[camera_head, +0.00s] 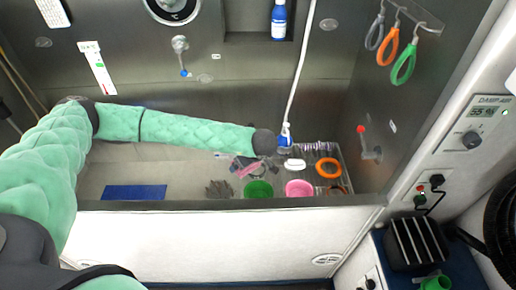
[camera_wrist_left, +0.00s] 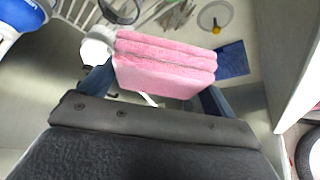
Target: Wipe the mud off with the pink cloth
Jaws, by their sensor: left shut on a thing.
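My left gripper (camera_head: 250,167) reaches over the tub from the left. In the left wrist view its blue fingers (camera_wrist_left: 155,88) are on either side of the folded pink cloth (camera_wrist_left: 165,62), shut on it. The cloth also shows in the head view as a small pink piece (camera_head: 241,163), partly hidden by the gripper. A dark grey-brown jagged patch (camera_head: 218,188) lies on the tub floor just below and left of the gripper; it may be the mud, but I cannot tell for sure. My right gripper is not in view.
The steel tub (camera_head: 110,165) holds a blue mat (camera_head: 135,192), a green bowl (camera_head: 258,189), a pink bowl (camera_head: 299,188), a white item (camera_head: 294,164) and an orange ring (camera_head: 328,167). A shower head (camera_head: 285,137) hangs near the gripper. The tub's front edge is low and white.

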